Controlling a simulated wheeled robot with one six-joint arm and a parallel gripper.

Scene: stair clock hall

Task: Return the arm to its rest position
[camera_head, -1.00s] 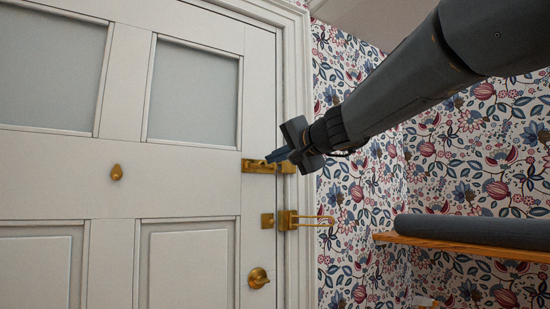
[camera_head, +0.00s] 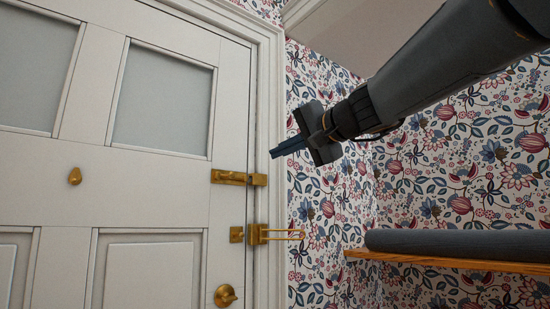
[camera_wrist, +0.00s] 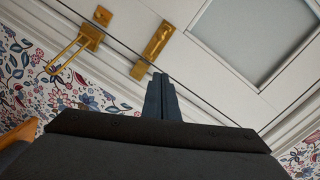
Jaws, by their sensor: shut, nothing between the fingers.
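My gripper (camera_head: 274,153) shows in the head view in front of the door frame and the flowered wall, right of the door and above the brass bolt (camera_head: 232,177). Its fingers are together with nothing between them and point left toward the door. In the wrist view my gripper (camera_wrist: 160,78) points up the picture, its closed fingertips just below the bolt (camera_wrist: 157,40). It appears apart from the door hardware. My arm reaches in from the upper right of the head view.
The white panelled door (camera_head: 160,180) has a brass knob (camera_head: 225,295) and a brass swing-bar guard (camera_head: 262,234), its loop sticking out right. A wooden shelf (camera_head: 460,264) with a grey cushion (camera_head: 450,242) stands at lower right. Open air surrounds the arm.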

